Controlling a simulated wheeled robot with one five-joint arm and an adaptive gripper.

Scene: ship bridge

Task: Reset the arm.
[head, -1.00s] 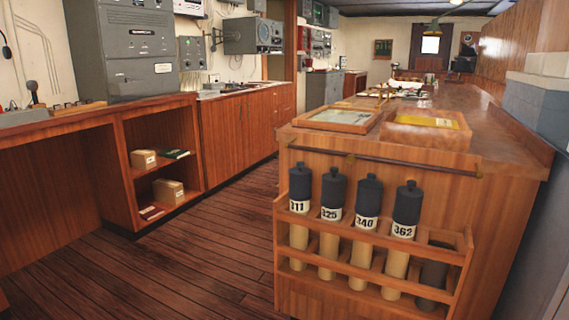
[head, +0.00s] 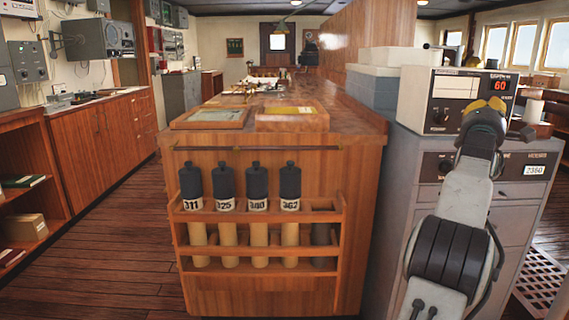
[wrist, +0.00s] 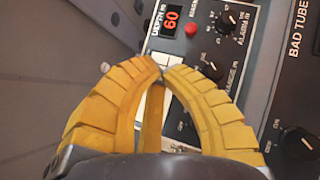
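My arm is on the right of the head view, raised in front of a grey cabinet (head: 398,190). My gripper (head: 492,103) has yellow fingers and shows in front of the depth instrument (head: 443,104), a pale box with a red "60" display. In the wrist view the curved fingers of my gripper (wrist: 161,68) come together at their tips, with no object seen between them. The depth instrument's red display (wrist: 171,19) and knobs lie beyond the tips. I cannot tell how far the tips are from the panel.
A wooden counter (head: 262,175) stands in the middle. Its front rack (head: 258,213) holds numbered dark-capped tubes; the rightmost slot's item sits lower. Wooden cabinets (head: 115,140) line the left wall. The plank floor (head: 110,240) between them is clear. A floor grating (head: 541,278) lies at lower right.

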